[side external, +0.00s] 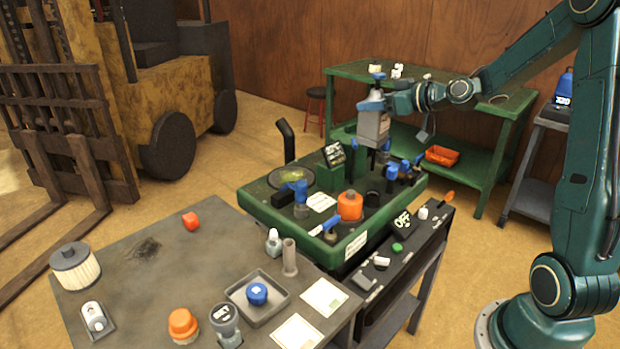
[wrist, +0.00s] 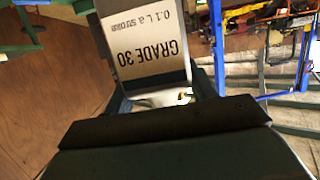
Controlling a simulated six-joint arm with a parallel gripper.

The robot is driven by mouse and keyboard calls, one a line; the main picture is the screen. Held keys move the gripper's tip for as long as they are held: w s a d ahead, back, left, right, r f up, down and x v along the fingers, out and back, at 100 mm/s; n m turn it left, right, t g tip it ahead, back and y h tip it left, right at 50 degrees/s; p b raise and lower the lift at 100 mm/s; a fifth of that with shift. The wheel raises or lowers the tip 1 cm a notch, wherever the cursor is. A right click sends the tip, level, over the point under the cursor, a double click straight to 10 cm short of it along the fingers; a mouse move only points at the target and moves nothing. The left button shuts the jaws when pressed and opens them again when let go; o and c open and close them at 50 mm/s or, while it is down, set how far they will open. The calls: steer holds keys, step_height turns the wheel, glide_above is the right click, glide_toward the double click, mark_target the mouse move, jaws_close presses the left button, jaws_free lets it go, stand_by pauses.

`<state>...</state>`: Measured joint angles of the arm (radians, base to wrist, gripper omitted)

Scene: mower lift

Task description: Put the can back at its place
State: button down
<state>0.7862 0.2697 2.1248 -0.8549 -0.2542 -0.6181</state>
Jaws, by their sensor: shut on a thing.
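The can (side external: 374,130) is grey with a blue top part, and it hangs roughly upright from my gripper (side external: 374,104). In the side view it shows over the back edge of the green machine deck (side external: 265,213); I cannot tell whether its bottom touches anything. In the wrist view the can (wrist: 150,45) fills the top middle, with a label reading "GRADE 30" and "0.1 L a stroke". My gripper is shut on the can. The fingers are mostly hidden in the wrist view. The can's place cannot be made out.
The deck carries blue-handled parts, an orange cap (side external: 350,205) and a dark pipe (side external: 286,140). A green bench (side external: 490,113) with an orange tray (side external: 442,156) stands behind. A grey table (side external: 140,270) with a filter (side external: 75,267) is in front. A yellow forklift stands left.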

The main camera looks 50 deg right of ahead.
steer(key=a+f+n+g+y, duration=0.2)
steer(key=a+f+n+y, duration=0.15)
steer(key=a, duration=0.45)
steer(key=s+a+f+n+g+y, duration=0.1)
steer(key=a+f+n+y, duration=0.2)
steer(key=a+f, duration=0.35)
steer(key=a+f+n+g+y, duration=0.2)
steer(key=a+f+n+y, duration=0.15)
steer(key=a, duration=0.55)
steer(key=s+a+f+n+g+y, duration=0.3)
steer(key=s+a+n+g, duration=0.1)
steer(key=s+n+g, duration=0.3)
steer(key=shift+s+a+g, duration=0.3)
steer(key=shift+s+g, duration=0.35)
steer(key=shift+g, duration=0.65)
steer(key=shift+f, duration=2.2)
steer(key=shift+f, duration=1.8)
steer(key=shift+f, duration=0.1)
